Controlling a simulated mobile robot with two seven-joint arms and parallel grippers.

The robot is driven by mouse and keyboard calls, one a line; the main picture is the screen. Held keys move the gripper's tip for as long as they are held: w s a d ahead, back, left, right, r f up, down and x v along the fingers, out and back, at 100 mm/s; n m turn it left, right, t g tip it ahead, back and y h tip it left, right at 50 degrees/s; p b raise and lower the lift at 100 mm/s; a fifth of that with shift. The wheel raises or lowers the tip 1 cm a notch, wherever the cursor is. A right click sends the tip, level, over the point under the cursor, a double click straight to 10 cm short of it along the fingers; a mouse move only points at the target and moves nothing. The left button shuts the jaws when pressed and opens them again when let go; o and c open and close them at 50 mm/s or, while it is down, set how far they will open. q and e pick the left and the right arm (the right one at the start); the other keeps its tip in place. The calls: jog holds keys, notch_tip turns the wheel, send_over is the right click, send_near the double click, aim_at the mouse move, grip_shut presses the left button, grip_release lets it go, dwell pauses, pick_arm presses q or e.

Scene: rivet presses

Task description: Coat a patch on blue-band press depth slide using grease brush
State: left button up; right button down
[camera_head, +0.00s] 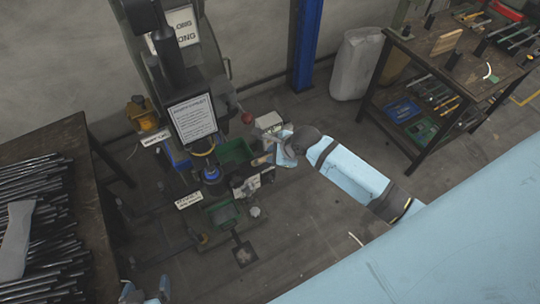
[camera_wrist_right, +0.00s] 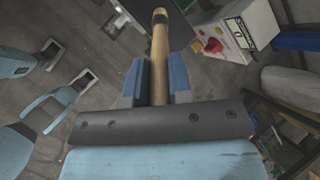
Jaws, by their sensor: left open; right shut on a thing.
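The press (camera_head: 185,80) stands at the left of centre in the head view. A blue band (camera_head: 211,173) shows low on its front, below a yellow ring. I cannot clearly pick out the depth slide's surface. My right gripper (camera_head: 276,156) is just right of the press, shut on the grease brush (camera_head: 262,160). In the right wrist view the brush's wooden handle (camera_wrist_right: 160,65) stands between the blue fingers; its bristles are not clear. My left gripper (camera_head: 145,290) is at the bottom edge of the head view, open and empty, away from the press.
Green bins (camera_head: 222,216) sit low at the press. A red knob (camera_head: 247,118) sticks out at its right. A table of dark rods (camera_head: 95,235) stands at the left, a tool bench (camera_head: 440,70) at the upper right. A control box (camera_wrist_right: 238,35) shows in the wrist view.

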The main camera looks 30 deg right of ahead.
jog(key=d, duration=0.6)
jog(key=shift+d, duration=0.3)
jog(key=shift+w+f, duration=0.1)
send_near(263, 160)
jog(key=shift+a+x, duration=0.3)
jog(key=shift+x, duration=2.2)
jog(key=shift+a, duration=1.1)
notch_tip(263, 160, up, 6)
jog(key=shift+r, duration=0.3)
